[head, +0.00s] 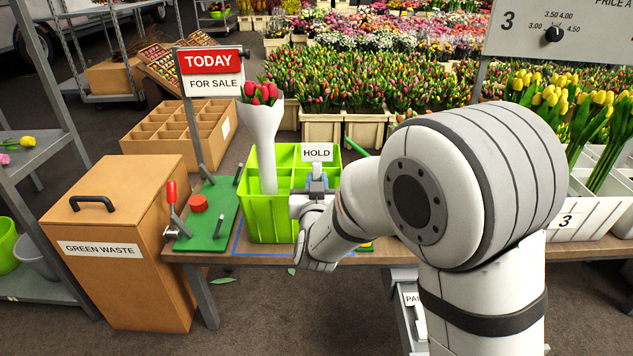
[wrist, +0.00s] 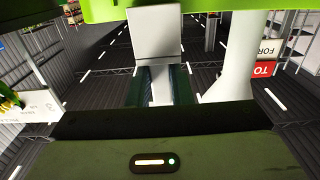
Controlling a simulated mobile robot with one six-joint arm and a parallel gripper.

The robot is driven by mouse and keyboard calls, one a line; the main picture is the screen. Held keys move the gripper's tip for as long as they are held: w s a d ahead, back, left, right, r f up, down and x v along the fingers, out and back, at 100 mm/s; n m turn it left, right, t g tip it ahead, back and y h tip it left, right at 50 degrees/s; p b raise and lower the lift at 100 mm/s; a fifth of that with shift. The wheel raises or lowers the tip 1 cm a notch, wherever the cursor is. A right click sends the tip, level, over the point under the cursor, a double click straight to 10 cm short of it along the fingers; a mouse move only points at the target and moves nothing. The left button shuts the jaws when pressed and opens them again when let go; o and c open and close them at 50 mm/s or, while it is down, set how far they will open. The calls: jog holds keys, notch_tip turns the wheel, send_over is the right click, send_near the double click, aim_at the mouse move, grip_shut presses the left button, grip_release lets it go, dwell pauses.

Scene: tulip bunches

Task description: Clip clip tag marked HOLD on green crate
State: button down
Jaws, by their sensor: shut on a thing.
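The green crate (head: 268,218) stands on the bench inside a blue outline and is divided into compartments. The white clip tag marked HOLD (head: 317,152) stands upright at the crate's right side, its text facing the head camera. My gripper (head: 316,186) is shut on the tag's lower part, close against the crate's near right side. In the wrist view the tag's blank plate (wrist: 155,45) rises from between my jaws (wrist: 158,88), with the green crate rim (wrist: 215,8) across the top. I cannot tell whether the clip is around the rim or just beside it.
A paper-wrapped bunch of red tulips (head: 263,135) stands in the crate's left part. Left of it are a green board (head: 207,235) with a red-handled lever (head: 171,192) and the TODAY sign (head: 210,62). White flower crates (head: 585,215) stand to the right.

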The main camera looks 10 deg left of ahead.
jog(key=shift+f+b, duration=1.25)
jog(key=shift+f, duration=0.3)
jog(key=c, duration=1.2)
grip_release()
jog(key=p+v, duration=0.2)
jog(key=v, duration=0.5)
jog(key=shift+s, duration=0.4)
jog(key=shift+d, duration=0.1)
